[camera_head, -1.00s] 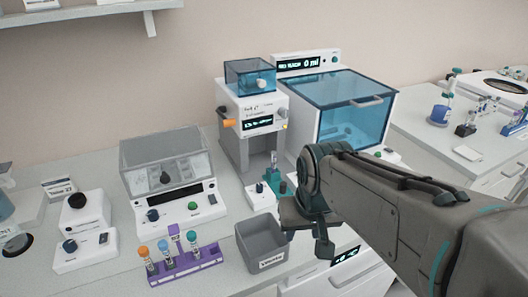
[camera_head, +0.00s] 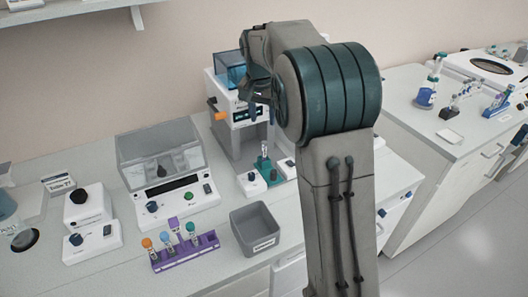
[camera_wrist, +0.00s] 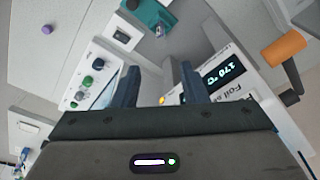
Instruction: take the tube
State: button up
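A small clear tube (camera_head: 264,150) stands in a teal holder (camera_head: 263,164) in front of the white sealing machine (camera_head: 224,84). The teal holder also shows at the top of the wrist view (camera_wrist: 146,12). Several capped tubes stand in a purple rack (camera_head: 186,253) at the front of the bench, with orange, blue, purple and teal caps. My gripper (camera_wrist: 160,78) is open, its two dark fingers apart with nothing seen between them. In the head view it is partly hidden by my arm, raised in front of the machine's upper part, above the teal holder.
A grey open bin (camera_head: 256,226) stands right of the rack. A clear-lidded device (camera_head: 158,150) and small knob boxes (camera_head: 90,204) stand to the left. The machine's orange handle (camera_wrist: 283,48) juts out near my gripper.

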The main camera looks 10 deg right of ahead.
aim_at(264, 143)
jog(key=f, duration=0.5)
jog(key=w+f, duration=0.1)
jog(key=f, duration=0.2)
jog(key=shift+d+p, duration=0.3)
jog(key=shift+p, duration=0.1)
jog(key=shift+w+d+f+p, duration=0.1)
jog(key=shift+f+p, duration=0.2)
jog(key=shift+f, duration=0.6)
jog(key=shift+w+a+f+p, duration=0.15)
jog(key=shift+f+p, duration=0.1)
jog(key=shift+f, duration=0.7)
jog(key=shift+w+d+f+p, duration=0.15)
jog(key=shift+f+p, duration=0.15)
jog(key=shift+f, duration=0.6)
jog(key=shift+c, duration=0.2)
jog(key=c, duration=0.8)
